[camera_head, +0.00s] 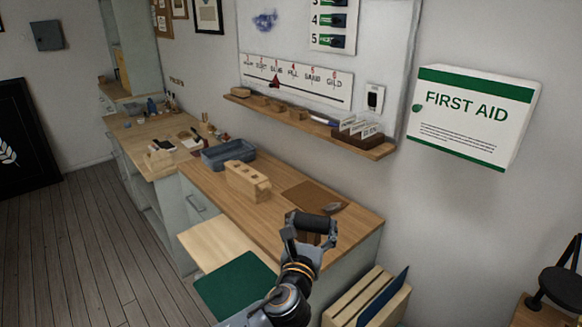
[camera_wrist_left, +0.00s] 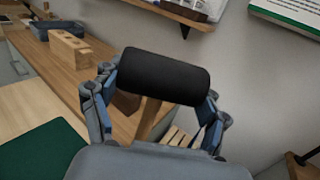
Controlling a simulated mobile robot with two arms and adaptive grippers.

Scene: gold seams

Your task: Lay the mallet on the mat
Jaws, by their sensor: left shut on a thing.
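The mallet has a black cylindrical head (camera_head: 314,222) and a wooden handle, which shows pointing down in the left wrist view (camera_wrist_left: 147,118). My left gripper (camera_head: 308,232) is shut on the mallet, with its fingers at either end of the head. It holds the mallet in front of the counter's near right end. A dark green mat (camera_head: 236,285) lies on a light wood surface, left of my left arm. It also shows at lower left in the left wrist view (camera_wrist_left: 45,150). My right gripper is in neither view.
The wooden counter (camera_head: 225,190) carries a holed wooden block (camera_head: 247,181), a blue-grey tray (camera_head: 228,153) and a brown sheet (camera_head: 302,194) with a small pointed tool on it. A slatted wooden crate (camera_head: 345,303) stands right of my left arm. A wall shelf (camera_head: 365,143) hangs above the counter.

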